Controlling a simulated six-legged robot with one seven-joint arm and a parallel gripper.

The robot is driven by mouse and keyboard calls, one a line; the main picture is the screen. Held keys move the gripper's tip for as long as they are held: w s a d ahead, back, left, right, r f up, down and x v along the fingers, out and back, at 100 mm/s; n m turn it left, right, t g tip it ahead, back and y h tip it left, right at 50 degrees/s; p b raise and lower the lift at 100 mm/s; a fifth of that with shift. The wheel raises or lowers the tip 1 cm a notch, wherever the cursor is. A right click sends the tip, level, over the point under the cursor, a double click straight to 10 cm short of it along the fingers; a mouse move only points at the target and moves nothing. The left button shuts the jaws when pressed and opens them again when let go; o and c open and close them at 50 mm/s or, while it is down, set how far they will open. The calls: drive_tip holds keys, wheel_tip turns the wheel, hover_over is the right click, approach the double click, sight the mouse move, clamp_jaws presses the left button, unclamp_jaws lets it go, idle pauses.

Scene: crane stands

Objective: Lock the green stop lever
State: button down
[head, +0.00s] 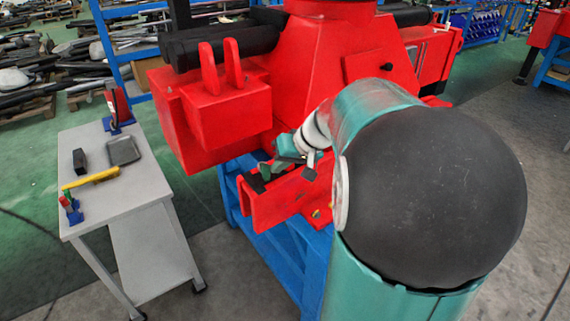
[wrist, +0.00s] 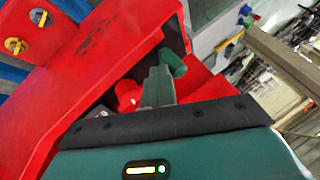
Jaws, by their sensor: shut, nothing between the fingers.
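A dark green lever-like part (wrist: 174,62) shows in the wrist view, just beyond my fingertips, at the inner side of a red bracket (wrist: 85,85). I take it to be the green stop lever; its lower part is partly hidden behind my fingers. My gripper (wrist: 158,80) is shut and empty, its grey-green fingers pointing into the bracket. Whether they touch the lever I cannot tell. In the head view my gripper (head: 268,172) is over the low red bracket (head: 280,202) at the front of the red crane body (head: 335,65); the lever cannot be told apart there.
Yellow-ringed fittings (wrist: 16,46) sit on the bracket. A blue stand (head: 265,245) carries the crane. A grey trolley (head: 120,190) at the left holds a yellow-handled tool (head: 90,179), a black block (head: 79,160) and a dark tray (head: 123,151). Floor between trolley and stand is clear.

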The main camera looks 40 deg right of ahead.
sight(264, 166)
drive_tip(key=shift+a+m+h, duration=0.5)
drive_tip(key=shift+a+m, duration=0.15)
drive_tip(key=shift+m, duration=0.15)
drive_tip(key=shift+w+a, duration=0.25)
drive_tip(key=shift+a, duration=0.95)
drive_tip(key=shift+w+a, duration=0.15)
drive_tip(key=shift+a, duration=0.15)
